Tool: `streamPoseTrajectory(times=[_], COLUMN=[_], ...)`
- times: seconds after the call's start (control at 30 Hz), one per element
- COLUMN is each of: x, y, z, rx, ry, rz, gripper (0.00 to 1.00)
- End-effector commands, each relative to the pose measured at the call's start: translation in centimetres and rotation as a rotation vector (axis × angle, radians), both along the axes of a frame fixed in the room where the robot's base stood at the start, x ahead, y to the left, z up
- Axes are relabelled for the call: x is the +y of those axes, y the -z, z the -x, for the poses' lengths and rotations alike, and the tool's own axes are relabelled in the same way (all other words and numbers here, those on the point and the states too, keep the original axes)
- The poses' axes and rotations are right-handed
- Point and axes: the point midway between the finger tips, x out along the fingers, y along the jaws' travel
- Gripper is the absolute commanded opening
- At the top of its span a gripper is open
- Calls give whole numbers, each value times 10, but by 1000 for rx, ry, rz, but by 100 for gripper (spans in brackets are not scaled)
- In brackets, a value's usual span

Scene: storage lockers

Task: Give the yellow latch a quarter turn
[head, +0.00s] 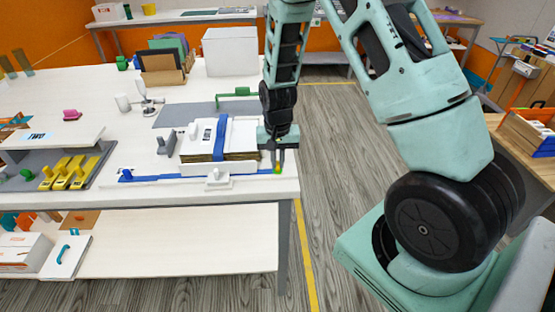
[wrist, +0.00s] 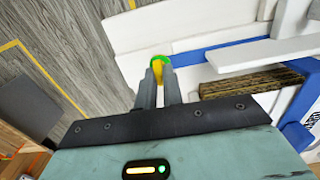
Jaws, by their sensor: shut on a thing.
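The yellow latch (wrist: 164,73) sits on a green round base (wrist: 160,58) near the corner of the white table, at the end of a blue strip (wrist: 235,45). In the head view the latch (head: 278,170) is small and sits just below my fingers at the table's right front. My gripper (wrist: 158,75) points down and is shut on the yellow latch, with a finger on either side of it. The fingers hide part of the latch, and its exact angle is hard to tell.
A white box-like stack with a blue strap (head: 221,138) stands left of my gripper. A white block (head: 218,181) lies in front of it. Yellow pieces (head: 70,172) lie on a grey tray further left. The table's right edge is close, with open floor (head: 345,130) beyond.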

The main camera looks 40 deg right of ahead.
Motion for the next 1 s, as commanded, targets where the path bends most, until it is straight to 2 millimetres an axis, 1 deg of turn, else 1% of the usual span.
streamPoseTrajectory(times=[0.03,0.27,0.3,0.37,0.63,0.77,0.87,1.0], x=[0,0,0,0,0,0,0,0], y=[-3,-3,-3,-2,-1,-7,-20,-50], z=[-2,-2,-2,-2,-1,-1,-2,-2], rx=[-6,-7,-7,-6,-3,-3,-7,-9], ry=[2,2,2,1,0,0,0,-1], rz=[0,1,1,0,1,1,1,1], gripper=[0,0,14,31,31,31,31,31])
